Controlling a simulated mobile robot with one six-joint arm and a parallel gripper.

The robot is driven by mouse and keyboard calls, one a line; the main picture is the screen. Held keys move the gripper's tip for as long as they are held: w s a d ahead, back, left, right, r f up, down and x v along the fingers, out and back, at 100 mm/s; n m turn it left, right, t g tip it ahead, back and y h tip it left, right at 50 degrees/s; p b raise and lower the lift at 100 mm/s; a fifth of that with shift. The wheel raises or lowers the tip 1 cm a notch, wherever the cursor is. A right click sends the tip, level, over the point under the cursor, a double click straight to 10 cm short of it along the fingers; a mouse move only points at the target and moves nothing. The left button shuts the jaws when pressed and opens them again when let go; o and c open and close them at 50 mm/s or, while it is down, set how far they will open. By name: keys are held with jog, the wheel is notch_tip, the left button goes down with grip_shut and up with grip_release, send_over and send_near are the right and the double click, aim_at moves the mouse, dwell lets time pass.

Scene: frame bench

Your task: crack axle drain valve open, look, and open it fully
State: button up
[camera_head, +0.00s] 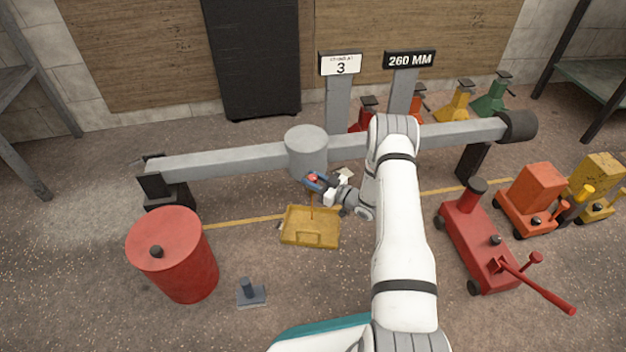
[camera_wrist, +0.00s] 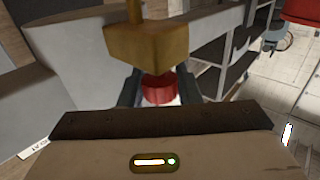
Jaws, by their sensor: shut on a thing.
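The grey axle (camera_head: 225,163) lies level across the bench, with a round housing (camera_head: 306,152) at its middle. My gripper (camera_head: 318,181) is low at the front of this housing. In the wrist view my jaws (camera_wrist: 157,92) are shut on the red knob (camera_wrist: 157,88) of the drain valve, whose brass body (camera_wrist: 148,45) shows beyond it. A thin amber-brown line (camera_head: 312,205) runs from the valve down to the yellow drain tray (camera_head: 290,215) on the floor; it looks like a stream of oil. The knob's exact turn angle cannot be told.
A red drum (camera_head: 185,265) stands front left, with a small grey stand (camera_head: 250,293) near it. A red trolley jack (camera_head: 470,240) and an orange one (camera_head: 535,195) stand at right. Signs reading 3 (camera_head: 341,65) and 260 MM (camera_head: 410,60) rise behind the axle.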

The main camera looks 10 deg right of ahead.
jog(key=shift+g, duration=0.3)
jog(key=o, duration=1)
jog(key=shift+c, duration=0.2)
jog(key=shift+t, duration=0.4)
